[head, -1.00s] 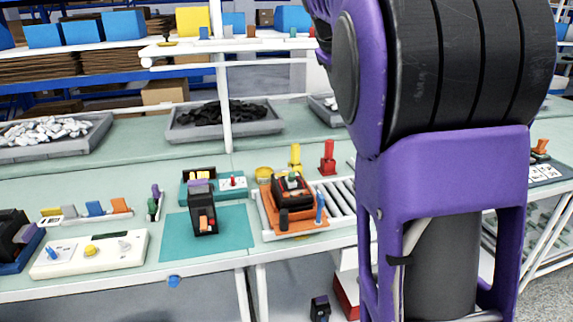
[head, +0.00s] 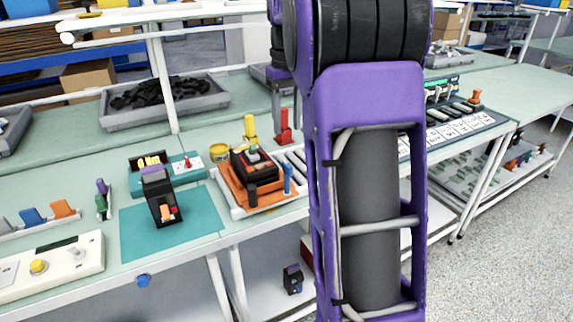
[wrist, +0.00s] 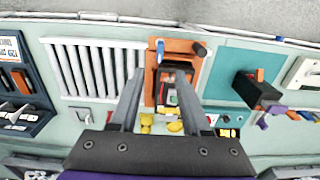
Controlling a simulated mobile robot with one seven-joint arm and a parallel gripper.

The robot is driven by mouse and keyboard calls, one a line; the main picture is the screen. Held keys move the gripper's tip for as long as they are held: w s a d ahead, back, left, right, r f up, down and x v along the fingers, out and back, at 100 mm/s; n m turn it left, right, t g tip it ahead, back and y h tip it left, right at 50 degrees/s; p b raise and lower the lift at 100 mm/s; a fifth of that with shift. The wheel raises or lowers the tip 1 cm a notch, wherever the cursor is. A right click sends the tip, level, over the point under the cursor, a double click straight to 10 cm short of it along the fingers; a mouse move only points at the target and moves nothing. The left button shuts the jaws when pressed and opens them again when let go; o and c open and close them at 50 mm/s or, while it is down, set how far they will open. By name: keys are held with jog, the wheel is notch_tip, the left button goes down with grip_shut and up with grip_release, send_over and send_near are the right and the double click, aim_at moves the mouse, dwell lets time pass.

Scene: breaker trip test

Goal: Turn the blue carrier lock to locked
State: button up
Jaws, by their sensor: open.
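The blue carrier lock (head: 287,178) is a slim upright blue lever at the front right corner of the orange carrier (head: 232,186). A black breaker (head: 256,170) sits on the carrier. In the wrist view the blue lock (wrist: 160,51) stands at the far edge of the orange carrier (wrist: 181,46), beyond the black breaker. My gripper (wrist: 160,74) is open and empty, its fingers spread on either side of the breaker in the picture. The blue lock shows beyond the fingertips, apart from them. My gripper is hidden in the head view.
A roller conveyor (wrist: 92,67) adjoins the carrier. Yellow (head: 249,128) and red (head: 284,127) upright pieces stand behind it. A second black breaker (head: 160,195) stands on a teal mat (head: 203,211). A panel with a yellow knob (head: 38,266) lies farther left. A shelf post (head: 163,85) rises behind.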

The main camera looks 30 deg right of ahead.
aim_at(287, 164)
notch_tip(287, 164, down, 11)
jog(key=shift+f+b, duration=0.1)
jog(key=shift+b, duration=0.9)
grip_shut()
